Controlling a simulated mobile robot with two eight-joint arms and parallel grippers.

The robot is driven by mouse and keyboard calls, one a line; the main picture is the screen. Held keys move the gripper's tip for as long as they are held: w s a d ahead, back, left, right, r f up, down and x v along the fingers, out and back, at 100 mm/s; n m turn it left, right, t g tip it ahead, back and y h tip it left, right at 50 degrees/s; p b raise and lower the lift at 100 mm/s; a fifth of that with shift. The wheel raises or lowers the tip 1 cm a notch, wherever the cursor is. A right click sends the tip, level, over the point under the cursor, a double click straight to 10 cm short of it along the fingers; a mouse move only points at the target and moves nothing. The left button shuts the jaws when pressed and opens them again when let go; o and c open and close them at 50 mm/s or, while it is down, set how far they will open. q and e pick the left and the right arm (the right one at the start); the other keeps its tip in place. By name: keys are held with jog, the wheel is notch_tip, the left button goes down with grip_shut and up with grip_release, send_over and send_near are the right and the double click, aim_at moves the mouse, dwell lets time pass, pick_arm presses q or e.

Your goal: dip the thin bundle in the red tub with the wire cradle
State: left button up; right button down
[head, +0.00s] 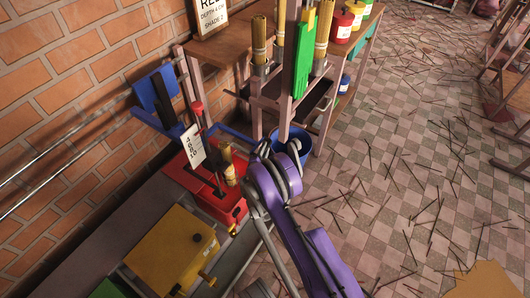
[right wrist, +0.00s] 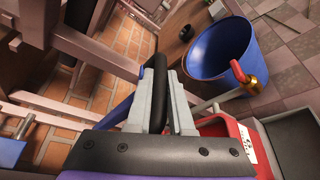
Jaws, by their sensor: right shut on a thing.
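My right gripper (right wrist: 159,82) is shut on a black cylindrical handle (right wrist: 158,92) in the right wrist view. I cannot tell whether the handle belongs to the wire cradle, as no wire part shows clearly. In the head view the right gripper (head: 280,158) is beside the blue bucket, its fingers mostly hidden by my purple arm. The red tub (head: 342,27) stands on the wooden table. Tan bundles stand in metal holders at the table's front: a thick one (head: 259,38), a thinner one (head: 281,18) and another thick one (head: 323,32). My left gripper is out of view.
A red extruder (head: 215,203) with an upright bundle (head: 228,166) and a yellow extruder (head: 172,250) line the wall side. A blue bucket (head: 291,142) stands on the floor by the table (head: 222,45). Sticks litter the open floor.

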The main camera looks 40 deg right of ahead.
notch_tip(320, 180, up, 10)
jog(key=p, duration=0.3)
jog(key=shift+r+p, duration=0.25)
jog(key=shift+p, duration=0.05)
jog(key=c, duration=0.8)
grip_release()
jog(key=p+v, duration=0.1)
jog(key=v, duration=1)
